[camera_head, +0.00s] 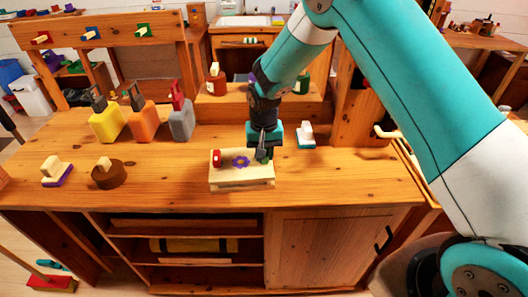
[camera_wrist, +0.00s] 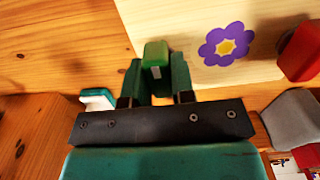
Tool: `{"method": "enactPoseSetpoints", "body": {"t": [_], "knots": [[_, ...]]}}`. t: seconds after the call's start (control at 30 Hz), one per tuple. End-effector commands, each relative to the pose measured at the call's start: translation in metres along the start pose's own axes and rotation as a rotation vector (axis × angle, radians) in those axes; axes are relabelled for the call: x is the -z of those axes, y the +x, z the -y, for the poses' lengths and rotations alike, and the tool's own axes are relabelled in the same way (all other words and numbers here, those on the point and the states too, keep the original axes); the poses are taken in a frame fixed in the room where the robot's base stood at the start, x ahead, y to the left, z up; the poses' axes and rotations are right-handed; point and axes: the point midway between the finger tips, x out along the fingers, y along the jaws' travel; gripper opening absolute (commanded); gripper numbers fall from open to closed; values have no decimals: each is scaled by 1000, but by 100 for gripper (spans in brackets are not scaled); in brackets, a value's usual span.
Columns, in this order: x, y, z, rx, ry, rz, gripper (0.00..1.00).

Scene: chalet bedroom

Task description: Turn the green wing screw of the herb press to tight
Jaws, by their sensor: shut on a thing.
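The herb press (camera_head: 240,182) is a pale wooden block with a purple flower, lying on the wooden bench. A red piece (camera_head: 217,158) is on its left end, and it also shows at the right of the wrist view (camera_wrist: 302,50). The green wing screw (camera_wrist: 156,54) is at the other end of the press. My gripper (camera_head: 263,153) points down over that end, with its fingers (camera_wrist: 158,80) on both sides of the green wing. In the head view the screw is mostly hidden by the fingers.
A white and teal block (camera_head: 306,135) stands close to the right of my gripper.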

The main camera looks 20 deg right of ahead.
Motion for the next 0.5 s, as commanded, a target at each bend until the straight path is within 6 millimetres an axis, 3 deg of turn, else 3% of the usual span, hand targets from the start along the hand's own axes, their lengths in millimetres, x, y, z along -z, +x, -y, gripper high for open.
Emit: {"method": "enactPoseSetpoints", "body": {"t": [0.2, 0.23, 0.33, 0.5], "knots": [[1, -1, 0, 1, 2, -4, 0], [1, -1, 0, 1, 2, -4, 26], [1, -1, 0, 1, 2, -4, 49], [1, -1, 0, 0, 1, -3, 49]]}}
